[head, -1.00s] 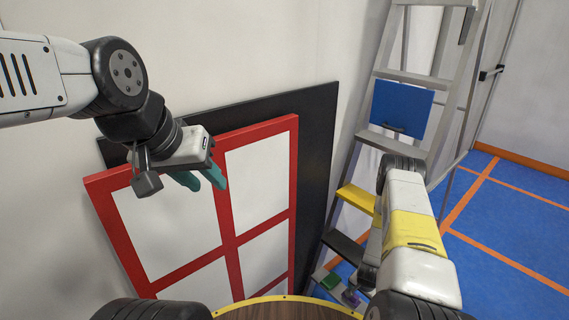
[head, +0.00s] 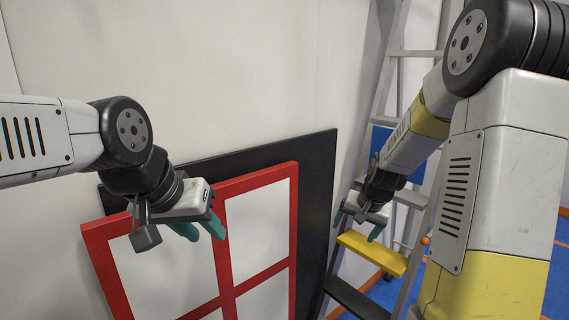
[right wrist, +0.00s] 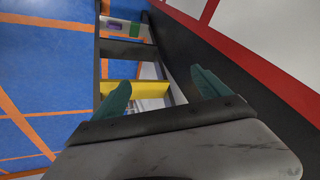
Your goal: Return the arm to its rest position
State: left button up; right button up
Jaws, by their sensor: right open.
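My right arm (head: 490,180) reaches up from the lower right of the head view and bends forward and down. My right gripper (head: 358,228) hangs in front of the ladder, with its teal fingers apart and nothing between them. Its fingers also show spread in the right wrist view (right wrist: 162,95). My left gripper (head: 206,228) is at the left, in front of the red-framed panel, with its teal fingers pointing down and right. I see nothing held in it, but its finger gap is unclear.
A red-framed white panel (head: 228,265) and a black board (head: 318,190) lean on the pale wall (head: 200,70). A stepladder with a yellow step (head: 372,253) stands behind my right gripper. The blue floor with orange lines (right wrist: 45,65) is open beside the ladder.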

jog(key=s+a+r+n, duration=0.2)
jog(key=s+r, duration=0.6)
jog(key=s, duration=0.3)
jog(key=s+a+r+n+t+y, duration=0.1)
jog(key=s+a+r+n, duration=0.1)
jog(key=s+r, duration=0.6)
jog(key=s+a, duration=0.1)
jog(key=s, duration=0.3)
jog(key=shift+s+a+r+n, duration=0.3)
jog(key=shift+a+r+n, duration=0.05)
jog(key=shift+n, duration=0.05)
